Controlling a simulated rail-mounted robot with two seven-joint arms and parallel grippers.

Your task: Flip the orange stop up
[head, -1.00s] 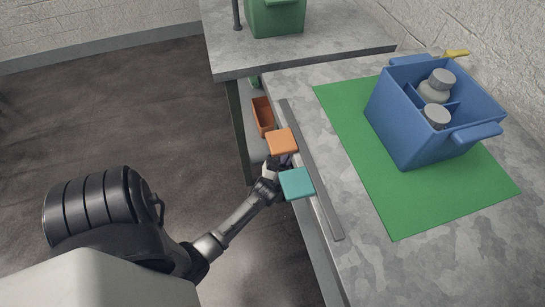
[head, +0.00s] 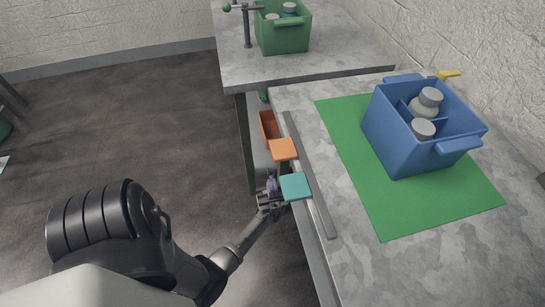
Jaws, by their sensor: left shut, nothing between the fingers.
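The orange stop (head: 284,149) is a flat square plate at the left edge of the near metal table. A similar teal plate (head: 295,187) sits just in front of it on the same edge. Both appear to lie about level, jutting out past a grey strip. My left gripper (head: 272,184) is shut and empty, just left of the teal plate and in front of and below the orange stop. Its fingertips are small and partly hard to make out; I see no contact with the orange stop. My right gripper is not in view.
A blue crate (head: 404,149) with grey-capped bottles stands on a green mat (head: 355,155). A green crate (head: 284,38) and a dark post (head: 246,25) stand on the far table. An orange bin (head: 267,126) is below the table edge. Open floor lies left.

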